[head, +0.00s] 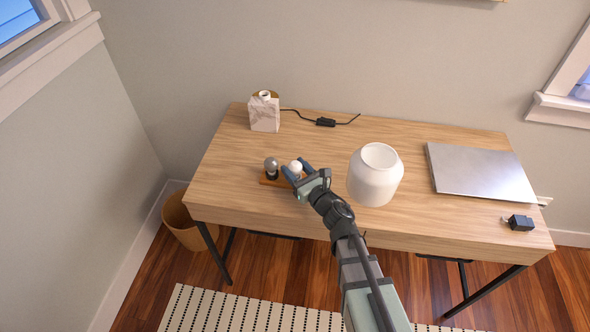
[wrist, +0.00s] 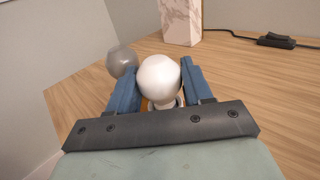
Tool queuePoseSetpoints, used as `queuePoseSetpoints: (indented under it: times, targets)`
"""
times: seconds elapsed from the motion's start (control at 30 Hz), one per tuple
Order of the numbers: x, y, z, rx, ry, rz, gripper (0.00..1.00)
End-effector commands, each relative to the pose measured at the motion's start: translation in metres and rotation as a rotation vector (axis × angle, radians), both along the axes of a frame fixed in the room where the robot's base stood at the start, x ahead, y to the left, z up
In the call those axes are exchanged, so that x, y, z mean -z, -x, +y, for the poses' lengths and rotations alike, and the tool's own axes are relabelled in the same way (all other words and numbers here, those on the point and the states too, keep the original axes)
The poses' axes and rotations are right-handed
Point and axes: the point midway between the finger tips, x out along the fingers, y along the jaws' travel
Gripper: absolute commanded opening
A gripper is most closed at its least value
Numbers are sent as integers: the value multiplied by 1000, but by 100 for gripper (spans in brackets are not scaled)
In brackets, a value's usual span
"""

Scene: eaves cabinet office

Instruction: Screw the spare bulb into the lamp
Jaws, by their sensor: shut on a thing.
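The lamp base (head: 264,113) is a white marble block with an empty socket on top, at the back left of the desk; its lower part shows in the wrist view (wrist: 181,22). A white bulb (head: 295,167) sits on a small wooden holder (head: 270,181) near the desk's left front. In the wrist view the white bulb (wrist: 159,80) is between the blue fingers. My gripper (head: 297,172) is shut on the white bulb. A grey bulb (head: 271,165) stands beside it on the left of the holder, and also shows in the wrist view (wrist: 122,62).
A white rounded shade (head: 375,176) stands to the right of my arm. A closed laptop (head: 481,170) and a black plug adapter (head: 519,223) lie at the right. A cord with a switch (head: 325,122) runs behind. The desk between holder and lamp is clear.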

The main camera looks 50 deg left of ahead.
Motion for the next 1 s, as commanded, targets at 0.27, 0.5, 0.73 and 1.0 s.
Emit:
queuePoseSetpoints:
  times: [0.27, 0.5, 0.73, 1.0]
  targets:
    - [-5, 0, 0, -1, -1, -2, 31]
    - [-34, 0, -1, 0, -2, -3, 31]
    - [-68, 0, 0, -1, -2, -2, 31]
    - [-93, 0, 0, 0, -1, 0, 31]
